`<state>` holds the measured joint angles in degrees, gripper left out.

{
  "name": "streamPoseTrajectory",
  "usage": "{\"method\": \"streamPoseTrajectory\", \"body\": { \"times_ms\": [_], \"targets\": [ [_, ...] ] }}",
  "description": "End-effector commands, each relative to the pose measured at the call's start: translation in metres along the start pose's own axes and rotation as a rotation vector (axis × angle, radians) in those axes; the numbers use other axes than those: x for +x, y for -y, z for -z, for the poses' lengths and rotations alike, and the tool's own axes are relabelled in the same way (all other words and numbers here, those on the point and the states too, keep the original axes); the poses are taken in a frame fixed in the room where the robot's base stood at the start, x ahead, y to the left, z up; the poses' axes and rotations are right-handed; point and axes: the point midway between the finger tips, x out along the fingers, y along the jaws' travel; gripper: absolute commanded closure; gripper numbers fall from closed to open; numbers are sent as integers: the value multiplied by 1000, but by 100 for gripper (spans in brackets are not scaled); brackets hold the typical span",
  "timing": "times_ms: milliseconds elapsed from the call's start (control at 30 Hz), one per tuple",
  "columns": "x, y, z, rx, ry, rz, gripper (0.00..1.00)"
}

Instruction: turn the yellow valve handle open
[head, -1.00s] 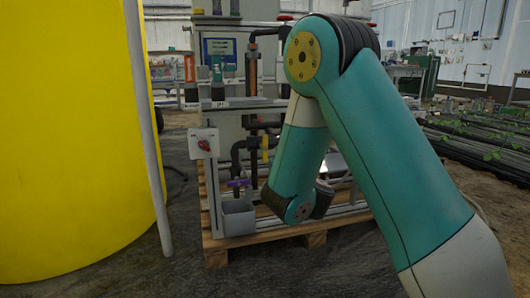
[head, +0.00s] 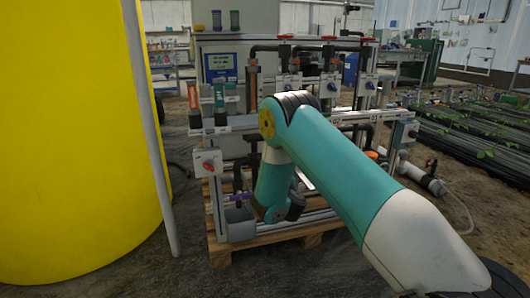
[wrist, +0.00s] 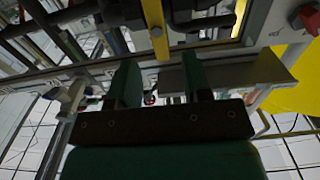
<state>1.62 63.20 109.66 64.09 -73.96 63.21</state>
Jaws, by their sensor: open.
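The yellow valve handle (wrist: 156,32) shows in the wrist view as a narrow upright bar at the top centre. In the head view my arm hides it. My gripper (wrist: 160,62) is open, with its two green fingers spread apart and nothing between them that I can see held. The handle lies beyond the fingertips in the picture, lined up with the gap between them. I cannot tell how far apart they are in depth. In the head view my gripper is hidden behind my arm's wrist.
The skid frame stands on a wooden pallet (head: 268,245). A grey box with a red switch (head: 208,164) and a purple handle (head: 240,197) are left of my arm. A large yellow tank (head: 70,140) stands at far left, with a grey pole beside it. Floor in front is clear.

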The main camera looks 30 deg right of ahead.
Motion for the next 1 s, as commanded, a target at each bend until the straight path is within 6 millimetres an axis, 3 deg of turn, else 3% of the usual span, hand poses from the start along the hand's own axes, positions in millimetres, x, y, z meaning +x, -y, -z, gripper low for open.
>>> {"method": "streamPoseTrajectory", "body": {
  "times_ms": [33,800,1000],
  "targets": [
    [3,-1,8,-1,1,-1,55],
    [61,-2,2,2,0,-5,55],
    [67,-1,0,-1,0,-2,55]
  ]
}}
